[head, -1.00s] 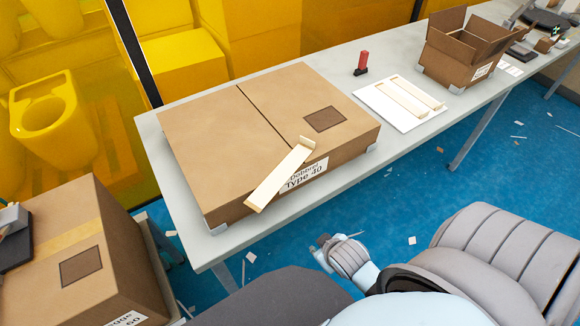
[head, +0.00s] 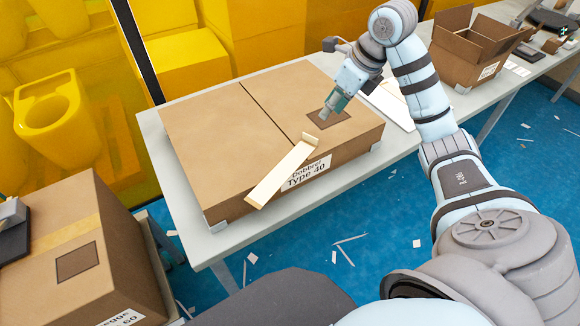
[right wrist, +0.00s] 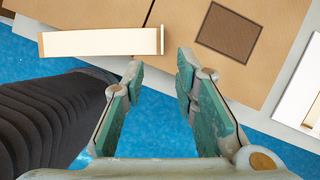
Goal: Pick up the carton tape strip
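The carton tape strip (head: 284,173) is a pale cream strip with bent-up ends. It lies across the front edge of the closed brown carton (head: 215,125), one end overhanging the front face. In the right wrist view the strip (right wrist: 100,42) is ahead and to the left of the fingers. My right gripper (head: 325,114) is above the carton top, near the strip's upper end and the dark square patch. In the right wrist view the right gripper (right wrist: 158,70) is open and empty, its fingers apart from the strip. My left gripper does not show.
The carton stands on a grey table (head: 222,240). A white sheet (head: 392,105) lies right of it, partly hidden by my right arm. An open carton (head: 476,50) stands further right. Another carton (head: 85,255) is at lower left. Scraps litter the blue floor.

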